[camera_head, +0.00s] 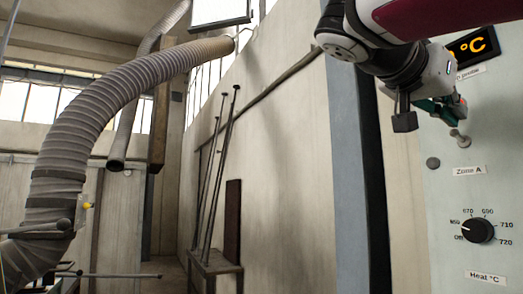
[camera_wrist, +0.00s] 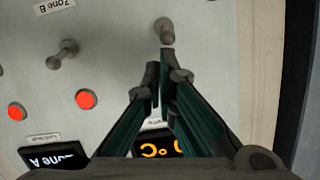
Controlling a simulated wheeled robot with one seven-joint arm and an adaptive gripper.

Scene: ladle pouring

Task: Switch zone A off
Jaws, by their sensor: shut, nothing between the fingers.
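The Zone A switch is a small grey lever with a rounded knob (camera_head: 463,141) on the pale control panel (camera_head: 445,205), just above the "Zone A" label (camera_head: 467,171). A grey knob that appears to be this switch also shows at the top of the wrist view (camera_wrist: 165,30), just beyond my fingertips. My gripper (camera_head: 437,112) is shut and empty, in front of the panel above the switch. Its dark green fingers (camera_wrist: 161,68) point toward the knob; I cannot tell whether they touch. Which way the lever is set is unclear.
A second lever (camera_wrist: 64,53) sits beside the "Zone B" label (camera_wrist: 54,6). Two red lights (camera_wrist: 85,98) glow on the panel. A Heat dial (camera_head: 477,230) is below Zone A, and an orange °C display (camera_head: 472,45) above. A blue-grey post (camera_head: 352,180) stands left of the panel.

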